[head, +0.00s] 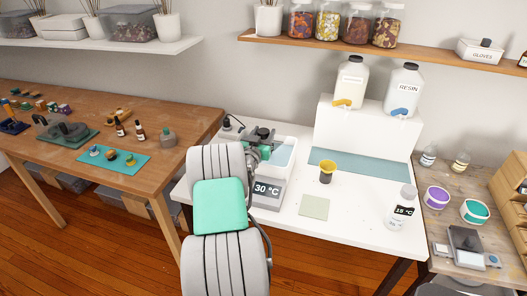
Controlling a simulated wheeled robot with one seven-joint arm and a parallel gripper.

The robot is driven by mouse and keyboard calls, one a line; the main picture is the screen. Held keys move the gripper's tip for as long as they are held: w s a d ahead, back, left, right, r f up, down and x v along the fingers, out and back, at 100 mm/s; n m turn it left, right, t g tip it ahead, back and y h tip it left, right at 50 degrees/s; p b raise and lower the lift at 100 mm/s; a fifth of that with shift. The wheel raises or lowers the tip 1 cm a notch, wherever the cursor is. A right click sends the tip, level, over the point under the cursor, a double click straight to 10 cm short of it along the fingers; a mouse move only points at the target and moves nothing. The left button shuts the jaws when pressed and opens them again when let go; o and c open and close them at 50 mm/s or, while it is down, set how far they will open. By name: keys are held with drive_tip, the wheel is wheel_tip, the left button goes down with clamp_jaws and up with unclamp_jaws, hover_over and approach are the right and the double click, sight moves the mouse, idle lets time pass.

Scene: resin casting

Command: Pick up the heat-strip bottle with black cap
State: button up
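A white bottle (400,212) with a black strip reading 15 °C stands at the right front of the white table. Its cap looks pale grey, not black. I cannot clearly make out a heat-strip bottle with a black cap. My arm reaches over the left part of the table, and my gripper (262,138) is at the clear water bath (289,143), whose front display reads 30 °C. Dark and teal parts overlap there. My own arm hides much of the bath, so I cannot tell the finger opening or whether anything is held.
A yellow-rimmed cup (327,171) and a pale green square (314,207) lie mid-table. Two resin jugs (402,90) stand on a white riser (368,130). Side benches flank the table: a brown one (150,175) with small brown bottles, and one holding tubs (437,198) and a scale (466,246).

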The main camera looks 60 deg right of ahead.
clamp_jaws()
idle(0.3)
drive_tip(key=shift+r, duration=0.1)
